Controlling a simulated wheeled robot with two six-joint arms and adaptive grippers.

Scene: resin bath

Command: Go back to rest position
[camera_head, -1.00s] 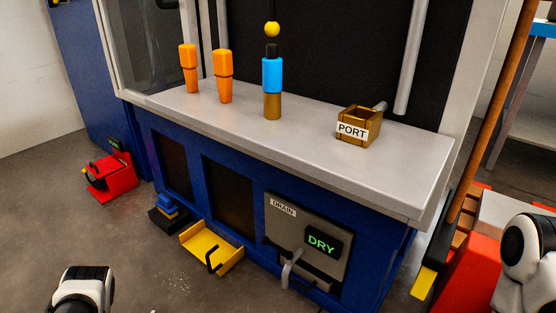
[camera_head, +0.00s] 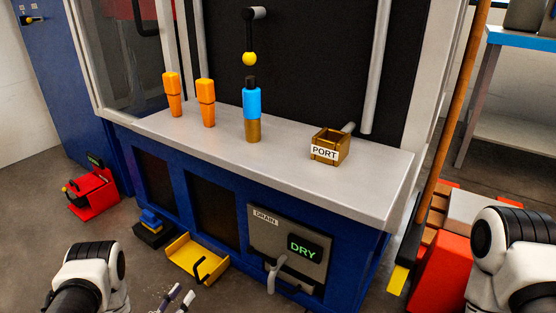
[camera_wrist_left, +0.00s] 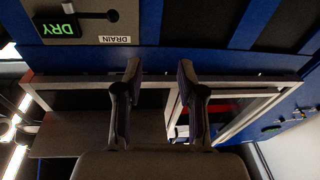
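My left gripper (camera_head: 182,293) shows at the bottom edge of the head view, in front of the blue bench and apart from it. Only its finger ends are in that picture. In the left wrist view the two fingers (camera_wrist_left: 159,70) are spread with an empty gap between them. That view shows the bench front upside down, with the DRAIN label (camera_wrist_left: 114,40) and the DRY display (camera_wrist_left: 56,30). My right arm shows at the lower right of the head view, but its gripper is outside the picture.
The grey bench top (camera_head: 270,155) carries two orange pieces (camera_head: 205,103), a blue-and-brass bottle-like piece (camera_head: 252,108) and a brass PORT box (camera_head: 331,145). A yellow tray (camera_head: 192,262) and red device (camera_head: 93,193) are on the floor. A blue-topped shelf (camera_head: 520,38) stands right.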

